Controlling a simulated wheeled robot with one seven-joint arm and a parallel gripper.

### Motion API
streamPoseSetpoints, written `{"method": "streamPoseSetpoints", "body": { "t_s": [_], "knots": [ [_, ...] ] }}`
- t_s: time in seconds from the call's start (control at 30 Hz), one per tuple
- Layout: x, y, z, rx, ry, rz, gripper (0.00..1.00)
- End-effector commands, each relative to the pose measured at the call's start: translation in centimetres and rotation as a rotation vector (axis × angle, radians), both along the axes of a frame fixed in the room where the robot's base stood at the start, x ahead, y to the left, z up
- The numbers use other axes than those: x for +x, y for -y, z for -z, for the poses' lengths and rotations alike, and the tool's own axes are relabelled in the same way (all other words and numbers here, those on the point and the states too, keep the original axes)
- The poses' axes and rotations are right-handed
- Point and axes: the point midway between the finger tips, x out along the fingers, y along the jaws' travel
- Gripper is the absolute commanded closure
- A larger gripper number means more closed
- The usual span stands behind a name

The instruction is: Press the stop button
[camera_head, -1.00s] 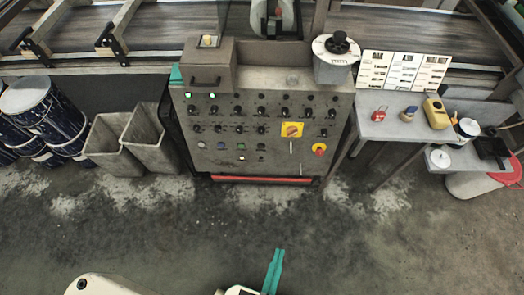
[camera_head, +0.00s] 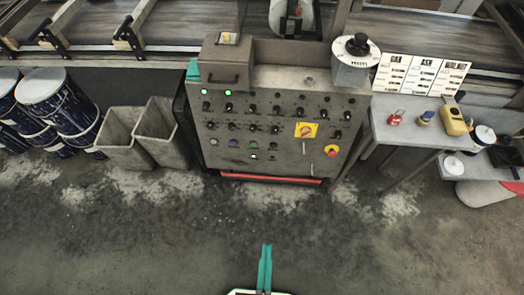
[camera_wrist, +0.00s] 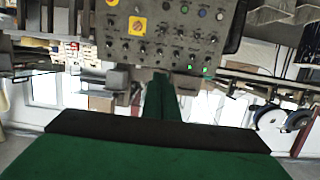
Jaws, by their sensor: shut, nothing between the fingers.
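The control panel (camera_head: 275,115) stands ahead in the head view, a grey cabinet with rows of black knobs and two lit green lamps. A red knob on a yellow square plate (camera_head: 306,130) sits at its right middle. A red button on a round yellow base (camera_head: 331,151) is lower right of it. Which is the stop button I cannot read. The panel shows upside down in the wrist view (camera_wrist: 165,35), with the yellow plate (camera_wrist: 137,26). My gripper (camera_head: 266,252), with green fingers, is shut and empty over the floor, well short of the panel.
Two grey bins (camera_head: 125,140) and blue drums (camera_head: 55,100) stand left of the panel. A side table (camera_head: 405,140) at right holds a red padlock (camera_head: 396,118) and a yellow device (camera_head: 454,121). The floor (camera_head: 180,235) before the panel is clear.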

Motion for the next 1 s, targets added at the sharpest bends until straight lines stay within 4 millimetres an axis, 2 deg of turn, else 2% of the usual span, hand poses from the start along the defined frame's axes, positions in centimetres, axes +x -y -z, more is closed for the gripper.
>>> {"method": "streamPoseSetpoints", "body": {
  "t_s": [0.37, 0.47, 0.53, 0.77, 1.0],
  "knots": [
    [0.2, 0.0, 0.4, 0.015, -0.001, 0.006, 1.00],
    [1.0, -0.1, 1.8, 0.072, -0.008, 0.026, 1.00],
    [2.0, -0.2, 3.6, 0.145, -0.016, 0.053, 1.00],
    [7.9, -0.9, 11.0, 0.484, -0.056, 0.166, 1.00],
    [16.0, -1.4, 17.4, 0.839, -0.096, 0.284, 1.00]
  ]
}}
